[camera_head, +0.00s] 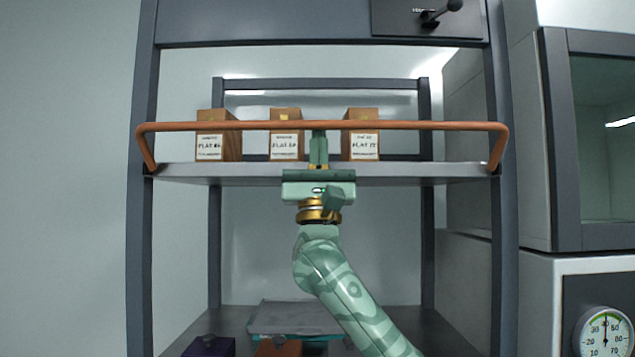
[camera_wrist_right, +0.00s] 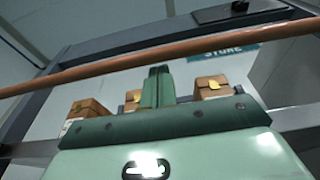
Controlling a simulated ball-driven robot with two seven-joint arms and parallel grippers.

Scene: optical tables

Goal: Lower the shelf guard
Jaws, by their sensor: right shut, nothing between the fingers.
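The shelf guard (camera_head: 400,126) is an orange-brown bar with bent ends. In the head view it spans the shelf front, raised above the shelf (camera_head: 400,172) and crossing in front of the boxes. It also crosses the right wrist view (camera_wrist_right: 100,71). My right gripper (camera_head: 319,138) is at the middle of the bar, its fingers upright and shut with nothing between them. In the right wrist view the fingertips (camera_wrist_right: 158,72) reach close to the bar's underside; I cannot tell whether they touch it. My left gripper is not in view.
Three labelled brown boxes, left (camera_head: 217,146), middle (camera_head: 285,147) and right (camera_head: 361,146), stand on the shelf behind the guard. Dark posts (camera_head: 141,230) frame the rack. A black knob (camera_head: 453,6) sits above. A cabinet (camera_head: 600,130) and a dial (camera_head: 604,334) are at right.

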